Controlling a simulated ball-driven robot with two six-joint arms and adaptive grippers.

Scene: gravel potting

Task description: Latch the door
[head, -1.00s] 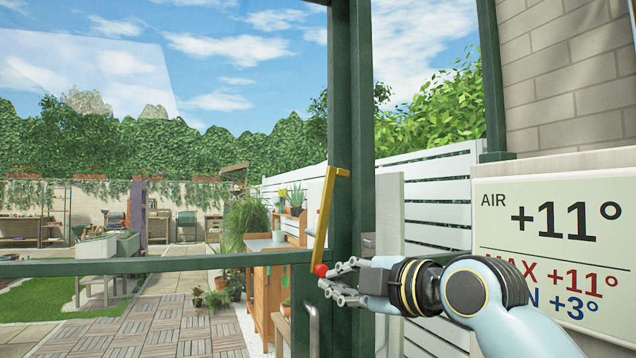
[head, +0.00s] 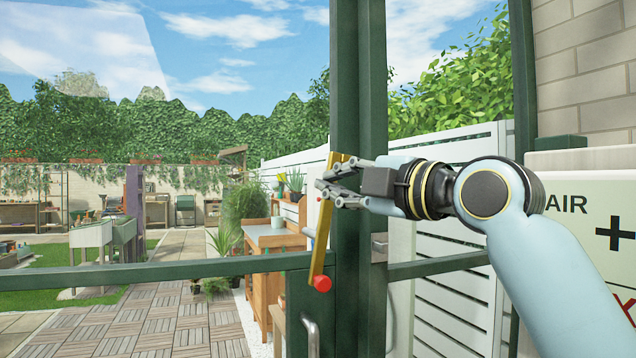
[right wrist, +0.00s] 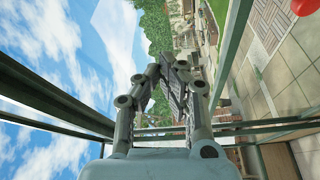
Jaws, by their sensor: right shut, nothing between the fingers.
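The latch is a yellow bar (head: 321,235) on the dark green door upright. It hangs steeply down, slightly tilted, with a red knob (head: 322,283) at its lower end. The knob also shows at the top right corner of the right wrist view (right wrist: 304,6). A small grey metal bracket (head: 379,248) sits on the green post right of the bar. My right gripper (head: 323,187) is shut and empty, at the bar's upper part, well above the knob. Its fingers overlap the bar in the head view; I cannot tell whether they touch. My left gripper is not in view.
A green crossrail (head: 150,273) spans the door, and a grey handle (head: 311,335) stands below the latch. Beyond the glass are a wooden bench (head: 272,240), plants and a paved yard.

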